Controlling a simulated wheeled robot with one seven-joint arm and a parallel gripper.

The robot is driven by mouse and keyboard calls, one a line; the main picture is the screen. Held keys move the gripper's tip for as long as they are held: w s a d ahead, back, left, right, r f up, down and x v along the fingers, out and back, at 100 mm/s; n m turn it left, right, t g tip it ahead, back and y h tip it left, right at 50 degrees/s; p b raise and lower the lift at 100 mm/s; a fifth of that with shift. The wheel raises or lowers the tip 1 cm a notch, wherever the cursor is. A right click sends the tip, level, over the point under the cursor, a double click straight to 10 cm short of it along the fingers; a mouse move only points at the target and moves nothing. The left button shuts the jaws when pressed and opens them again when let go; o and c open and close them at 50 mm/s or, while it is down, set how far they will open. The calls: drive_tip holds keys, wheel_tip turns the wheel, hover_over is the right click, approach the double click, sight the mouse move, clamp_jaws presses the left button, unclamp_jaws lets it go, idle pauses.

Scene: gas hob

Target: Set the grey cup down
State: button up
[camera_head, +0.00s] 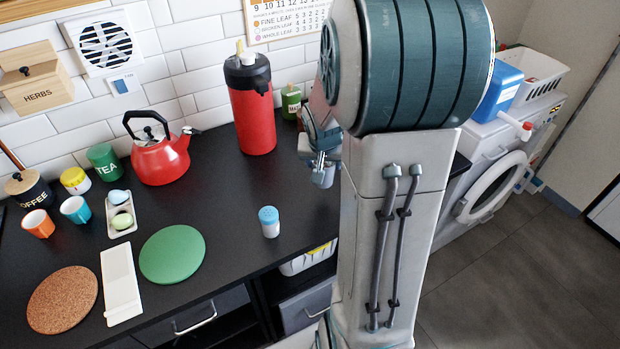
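My gripper (320,161) is at the right part of the dark counter, partly hidden by my own arm. A small grey cup (328,175) shows at its fingertips, and the fingers appear closed on it. Only part of the cup is visible. I cannot tell how far its base is from the counter (225,205).
A red flask (251,105) and a green jar (291,102) stand behind and left of my gripper. A blue-capped shaker (269,222) stands nearer the front edge. A red kettle (160,155), green round mat (172,254) and cork mat (62,299) are further left. Bare counter lies between shaker and flask.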

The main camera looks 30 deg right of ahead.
drive_tip(key=shift+w+a+f+b, duration=0.2)
drive_tip(key=shift+w+a+f, duration=0.2)
drive_tip(key=shift+f, duration=0.6)
drive_tip(key=shift+w+a+f+b, duration=0.25)
drive_tip(key=shift+a+f, duration=0.3)
drive_tip(key=shift+f, duration=0.4)
drive_tip(key=shift+w+a+f+b, duration=0.15)
drive_tip(key=shift+w+a+f, duration=0.25)
drive_tip(key=shift+f, duration=0.6)
drive_tip(key=shift+f, duration=0.2)
drive_tip(key=o, duration=1.2)
drive_tip(key=shift+o, duration=0.2)
